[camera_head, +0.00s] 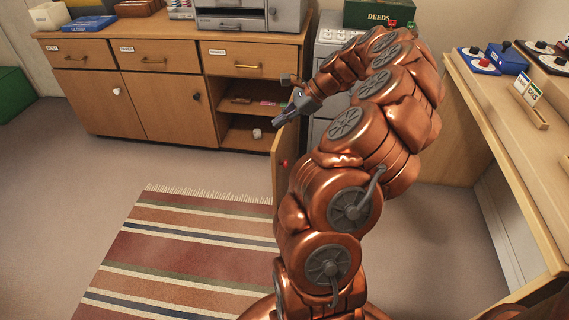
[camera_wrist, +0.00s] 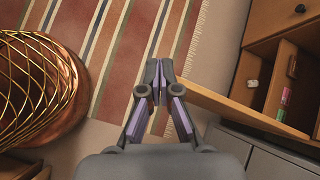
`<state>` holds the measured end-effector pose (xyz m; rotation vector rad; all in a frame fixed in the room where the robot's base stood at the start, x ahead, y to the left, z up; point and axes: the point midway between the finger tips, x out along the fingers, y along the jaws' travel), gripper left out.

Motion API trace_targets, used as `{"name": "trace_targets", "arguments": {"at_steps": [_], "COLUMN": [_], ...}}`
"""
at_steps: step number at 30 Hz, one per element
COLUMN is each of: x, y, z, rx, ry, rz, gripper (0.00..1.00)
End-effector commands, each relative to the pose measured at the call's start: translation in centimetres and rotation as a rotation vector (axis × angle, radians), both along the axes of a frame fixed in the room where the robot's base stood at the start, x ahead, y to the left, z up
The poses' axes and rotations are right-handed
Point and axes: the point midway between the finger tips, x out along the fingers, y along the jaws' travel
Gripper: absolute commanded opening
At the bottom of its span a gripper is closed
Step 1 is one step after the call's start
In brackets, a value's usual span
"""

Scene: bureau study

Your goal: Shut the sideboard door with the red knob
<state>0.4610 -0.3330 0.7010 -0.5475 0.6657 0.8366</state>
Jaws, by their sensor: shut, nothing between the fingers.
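The sideboard (camera_head: 165,95) stands along the back wall. Its right-hand door (camera_head: 277,185) stands wide open, swung out towards me, with the red knob (camera_head: 285,163) on its right face. In the wrist view the door (camera_wrist: 235,107) shows as a long wooden edge running right from beside my fingers; the red knob is not visible there. My gripper (camera_head: 281,118) is shut and empty, near the door's top edge. In the wrist view the closed fingertips (camera_wrist: 157,70) are close to the door's free end; I cannot tell whether they touch it.
The open compartment (camera_head: 238,118) holds small items on shelves. The other two doors, with a white knob (camera_head: 117,92) and a black knob (camera_head: 196,97), are shut. A grey cabinet (camera_head: 325,50) stands right of the sideboard, a desk (camera_head: 480,110) further right. A striped rug (camera_head: 190,250) covers the floor.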

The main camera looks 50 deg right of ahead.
Motion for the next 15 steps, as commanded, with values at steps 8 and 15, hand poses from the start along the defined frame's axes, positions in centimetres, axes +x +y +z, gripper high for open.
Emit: {"name": "trace_targets", "arguments": {"at_steps": [8, 15], "x": [-4.9, -5.5], "y": [-9.6, -10.7], "z": [-9.2, -10.9], "rx": [0.135, 0.157], "ry": [0.086, 0.102], "rz": [-0.355, -0.414], "gripper": [0.00, 0.00]}}
